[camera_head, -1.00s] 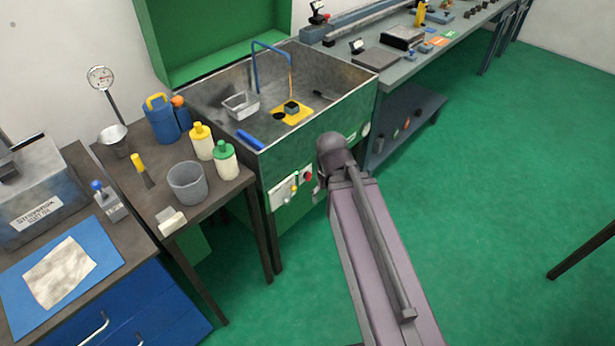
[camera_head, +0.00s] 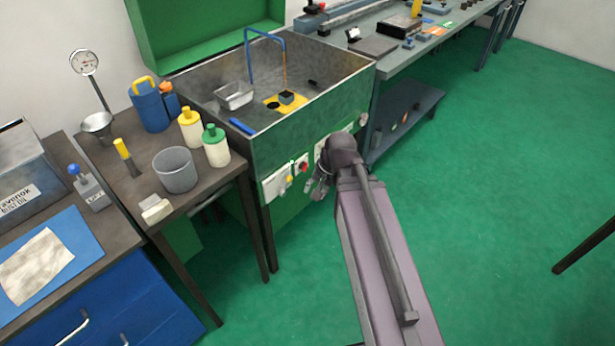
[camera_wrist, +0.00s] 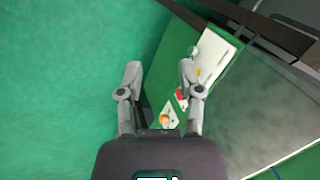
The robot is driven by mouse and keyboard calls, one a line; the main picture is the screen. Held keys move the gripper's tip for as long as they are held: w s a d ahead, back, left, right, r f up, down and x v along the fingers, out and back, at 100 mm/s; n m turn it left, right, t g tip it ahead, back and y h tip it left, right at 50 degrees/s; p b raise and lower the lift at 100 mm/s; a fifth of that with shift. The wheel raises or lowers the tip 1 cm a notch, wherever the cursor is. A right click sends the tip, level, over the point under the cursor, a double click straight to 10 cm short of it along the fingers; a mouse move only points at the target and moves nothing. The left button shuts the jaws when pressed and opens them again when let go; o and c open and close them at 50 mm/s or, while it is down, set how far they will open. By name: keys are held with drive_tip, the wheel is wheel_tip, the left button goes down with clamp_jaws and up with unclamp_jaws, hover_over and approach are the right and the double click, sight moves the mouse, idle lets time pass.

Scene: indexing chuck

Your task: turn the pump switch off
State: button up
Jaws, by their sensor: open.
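Controls sit on the green front of the sink cabinet (camera_head: 320,112). They are a white panel (camera_head: 277,183) with a yellow part, a red knob (camera_head: 304,167) on a pale plate, and another pale plate (camera_head: 319,150) partly behind my arm. The wrist view shows the white panel (camera_wrist: 214,58), the red knob (camera_wrist: 181,93) and an orange knob (camera_wrist: 164,119) on a white plate. I cannot tell which is the pump switch.
A table (camera_head: 222,192) with a grey cup (camera_head: 175,170) and bottles stands left of the sink. A grey workbench (camera_head: 385,70) stands to the right. Green floor (camera_head: 480,170) is free on the right. The sink holds a metal tray (camera_head: 234,97).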

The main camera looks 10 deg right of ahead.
drive_tip(key=w+f+m+t+y+b, duration=0.2)
drive_tip(key=w+f+m+y+b, duration=0.25)
drive_tip(key=f+m+b, duration=0.35)
drive_tip(key=m+t+y+b, duration=0.3)
drive_tip(key=m+t+b, duration=0.8)
drive_tip(key=m+b, duration=1.2)
approach(307, 167)
drive_tip(key=s+d+n+b, duration=0.2)
drive_tip(key=s, duration=0.1)
drive_tip(key=shift+d+f, duration=0.15)
drive_tip(key=shift+d, duration=0.1)
drive_tip(key=shift+w+a, duration=0.1)
drive_tip(key=shift+w, duration=0.05)
drive_tip(key=x, duration=1.3)
drive_tip(key=shift+w+a, duration=0.1)
drive_tip(key=shift+w, duration=0.1)
clamp_jaws()
